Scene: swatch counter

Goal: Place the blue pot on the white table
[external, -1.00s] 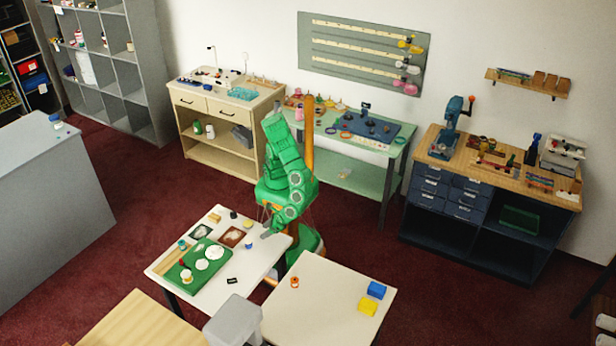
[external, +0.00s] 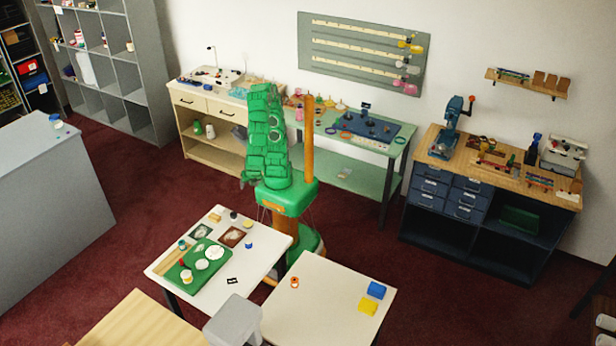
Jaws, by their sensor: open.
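A small blue pot (external: 249,245) stands on the white table (external: 217,290) with the green tray, near that table's right side. Nothing touches the pot. My arm (external: 266,135) is folded upright above its base, behind the table and well clear of the pot. My gripper's fingers cannot be made out; they seem hidden by the arm.
The green tray (external: 188,278) holds white round pieces and small jars. A dark card (external: 232,281) and several small items share the table. A cream table (external: 325,310) to the right bears a blue block (external: 376,290), a yellow block (external: 368,306) and an orange-red spool (external: 294,282).

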